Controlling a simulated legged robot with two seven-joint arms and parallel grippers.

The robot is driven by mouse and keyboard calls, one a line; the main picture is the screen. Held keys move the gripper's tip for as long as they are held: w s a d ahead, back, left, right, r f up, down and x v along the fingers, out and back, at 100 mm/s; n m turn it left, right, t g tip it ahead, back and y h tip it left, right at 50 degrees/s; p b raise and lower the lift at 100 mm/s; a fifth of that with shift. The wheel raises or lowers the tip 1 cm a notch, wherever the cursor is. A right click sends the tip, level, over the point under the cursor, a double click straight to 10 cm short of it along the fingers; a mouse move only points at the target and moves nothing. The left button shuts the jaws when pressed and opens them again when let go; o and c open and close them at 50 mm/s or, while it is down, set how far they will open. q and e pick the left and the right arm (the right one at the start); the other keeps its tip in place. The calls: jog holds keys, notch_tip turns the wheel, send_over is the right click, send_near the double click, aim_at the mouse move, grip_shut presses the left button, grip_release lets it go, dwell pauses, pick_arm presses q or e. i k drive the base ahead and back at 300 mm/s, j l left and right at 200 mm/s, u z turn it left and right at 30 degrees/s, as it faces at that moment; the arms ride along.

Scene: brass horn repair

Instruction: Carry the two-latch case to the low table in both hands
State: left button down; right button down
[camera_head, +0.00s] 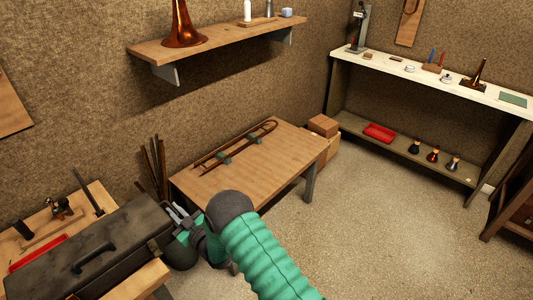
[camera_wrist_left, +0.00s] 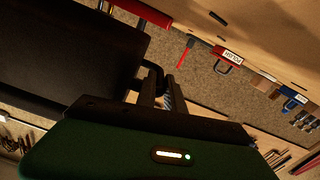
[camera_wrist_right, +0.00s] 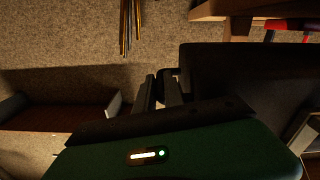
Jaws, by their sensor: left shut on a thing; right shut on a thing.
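The dark grey two-latch case (camera_head: 120,243) is at the lower left of the head view, lid shut, a black handle on top. It is over the wooden bench at the left; I cannot tell whether it touches it. My right gripper (camera_head: 177,211) is shut at the case's right end; the right wrist view shows its fingers (camera_wrist_right: 160,90) on a dark side handle of the case (camera_wrist_right: 235,70). My left gripper (camera_wrist_left: 162,92) shows only in its wrist view, shut on the side handle beside the case (camera_wrist_left: 85,50). The low wooden table (camera_head: 277,155) stands at the centre.
A brass slide (camera_head: 245,142) lies on green supports along the low table's back. Cardboard boxes (camera_head: 323,126) stand behind its right end. Thin rods (camera_head: 155,165) lean on the wall left of it. The bench (camera_head: 150,277) shows around the case. Floor to the right is clear.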

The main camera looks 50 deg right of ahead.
aim_at(270, 168)
jog(key=l, duration=1.9)
jog(key=i+l, duration=0.1)
jog(key=l, duration=1.2)
jog(key=i+l, duration=0.15)
jog(key=l, duration=0.5)
jog(key=i+l, duration=0.1)
jog(key=l, duration=0.55)
